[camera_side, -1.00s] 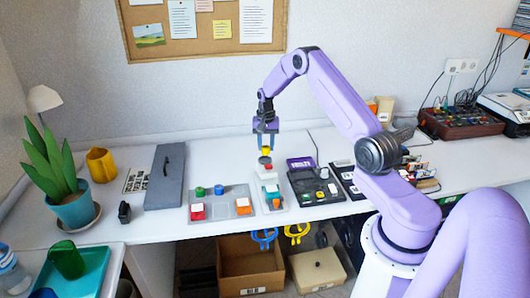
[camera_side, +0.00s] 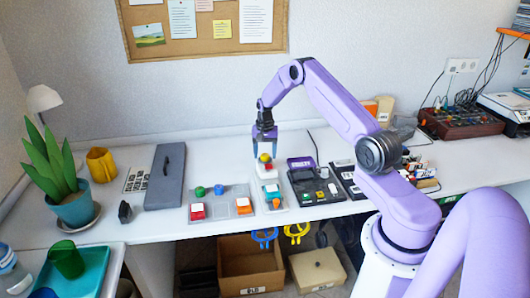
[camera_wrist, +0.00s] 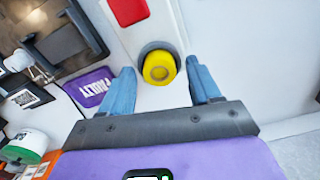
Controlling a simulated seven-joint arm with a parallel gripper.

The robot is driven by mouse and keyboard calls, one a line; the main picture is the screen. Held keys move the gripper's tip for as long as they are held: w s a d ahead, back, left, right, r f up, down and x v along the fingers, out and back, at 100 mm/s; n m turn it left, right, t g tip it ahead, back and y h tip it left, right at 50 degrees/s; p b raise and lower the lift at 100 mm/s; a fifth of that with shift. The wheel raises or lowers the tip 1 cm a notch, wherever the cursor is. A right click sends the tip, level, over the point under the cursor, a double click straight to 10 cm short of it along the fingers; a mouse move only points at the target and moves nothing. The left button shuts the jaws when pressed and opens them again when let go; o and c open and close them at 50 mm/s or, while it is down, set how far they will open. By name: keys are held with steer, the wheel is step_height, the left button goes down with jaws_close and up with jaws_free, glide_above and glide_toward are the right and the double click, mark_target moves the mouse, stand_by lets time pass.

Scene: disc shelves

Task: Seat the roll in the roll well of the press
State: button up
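The yellow roll (camera_side: 265,157) is at the top of the white press (camera_side: 268,175), in the middle of the bench. In the wrist view the roll (camera_wrist: 159,67) shows as a yellow disc with a dark grey round rim, the roll well (camera_wrist: 146,49), around its far side. It looks seated there, but its depth is hard to tell. My gripper (camera_side: 265,147) is just above the roll, pointing down. In the wrist view my gripper (camera_wrist: 163,88) is open, one finger on each side of the roll, with gaps between fingers and roll.
A grey panel with coloured blocks (camera_side: 222,203) lies left of the press. A dark device (camera_side: 315,187) stands close on the right. A red patch (camera_wrist: 128,10) on the press shows in the wrist view. The bench behind the press is clear.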

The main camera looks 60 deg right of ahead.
mark_target(265, 155)
step_height(265, 155, up, 12)
steer(key=a+r+n, duration=0.3)
steer(key=a, duration=0.4)
steer(key=a+r+n, duration=0.2)
steer(key=a+r, duration=0.1)
steer(key=a, duration=0.5)
steer(key=s+a+r+n, duration=0.2)
steer(key=s+a+n, duration=0.1)
steer(key=s+a, duration=0.3)
steer(key=s+a+r+n, duration=0.2)
steer(key=s+a+n, duration=0.15)
steer(key=a, duration=0.45)
steer(key=s+a+r+n, duration=0.1)
steer(key=s+a+n, duration=0.2)
steer(key=s, duration=0.4)
steer(key=s+a+r+n, duration=0.1)
steer(key=s+a+n, duration=0.25)
steer(key=s, duration=0.35)
steer(key=s+d+f+n, duration=0.1)
steer(key=s+n, duration=0.4)
steer(key=s, duration=0.9)
steer(key=shift+s+d+f+n, duration=0.15)
steer(key=shift+d+n, duration=0.1)
steer(key=shift+n, duration=0.15)
